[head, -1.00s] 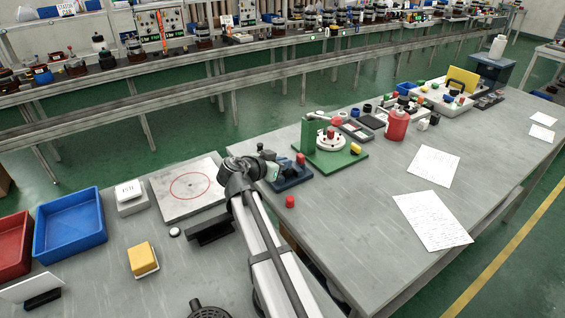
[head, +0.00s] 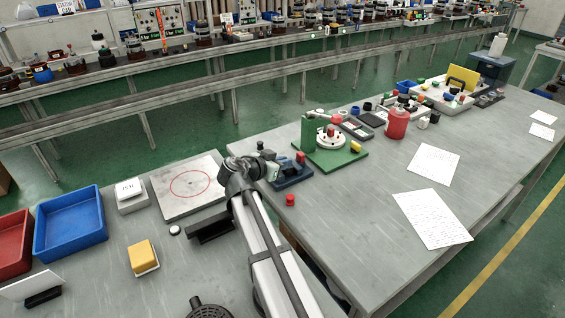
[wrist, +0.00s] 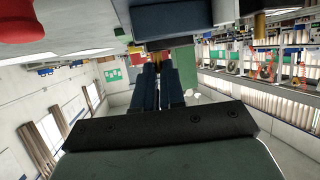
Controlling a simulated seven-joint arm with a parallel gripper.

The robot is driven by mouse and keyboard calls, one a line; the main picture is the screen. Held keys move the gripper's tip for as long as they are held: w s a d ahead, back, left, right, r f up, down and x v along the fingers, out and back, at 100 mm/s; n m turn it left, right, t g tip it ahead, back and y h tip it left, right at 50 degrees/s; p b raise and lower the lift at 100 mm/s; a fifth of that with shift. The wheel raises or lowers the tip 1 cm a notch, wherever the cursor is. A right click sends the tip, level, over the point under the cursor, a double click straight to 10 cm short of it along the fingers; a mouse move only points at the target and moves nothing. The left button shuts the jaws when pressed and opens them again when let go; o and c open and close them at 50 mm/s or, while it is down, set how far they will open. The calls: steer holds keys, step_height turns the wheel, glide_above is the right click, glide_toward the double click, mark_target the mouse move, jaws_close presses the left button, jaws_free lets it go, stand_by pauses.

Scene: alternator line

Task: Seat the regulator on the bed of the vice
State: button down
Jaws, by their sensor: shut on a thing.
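The blue vice (head: 292,178) stands on the grey bench, left of the green fixture. A red part (head: 300,157) shows at it. My gripper (head: 275,172) is at the left side of the vice. In the wrist view, which is upside down, my gripper (wrist: 158,66) has its two dark fingers close together, shut on a small piece, which I take to be the regulator (wrist: 157,56). Only a brownish bit of it shows at the fingertips. The dark blue vice body (wrist: 170,18) is right by the fingertips. I cannot tell whether the piece touches the bed.
A red cap (head: 290,200) stands on the bench in front of the vice. The green fixture (head: 345,160) is close on the right. A plate with a red circle (head: 190,205), a blue bin (head: 70,240) and a yellow block (head: 142,256) are at left. The front right bench is mostly clear.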

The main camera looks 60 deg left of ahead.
steer(key=c, duration=1.1)
jaws_free()
steer(key=shift+c, duration=0.2)
steer(key=v, duration=1.3)
steer(key=shift+s+r, duration=0.25)
steer(key=shift+s, duration=0.05)
steer(key=shift+w+d, duration=0.1)
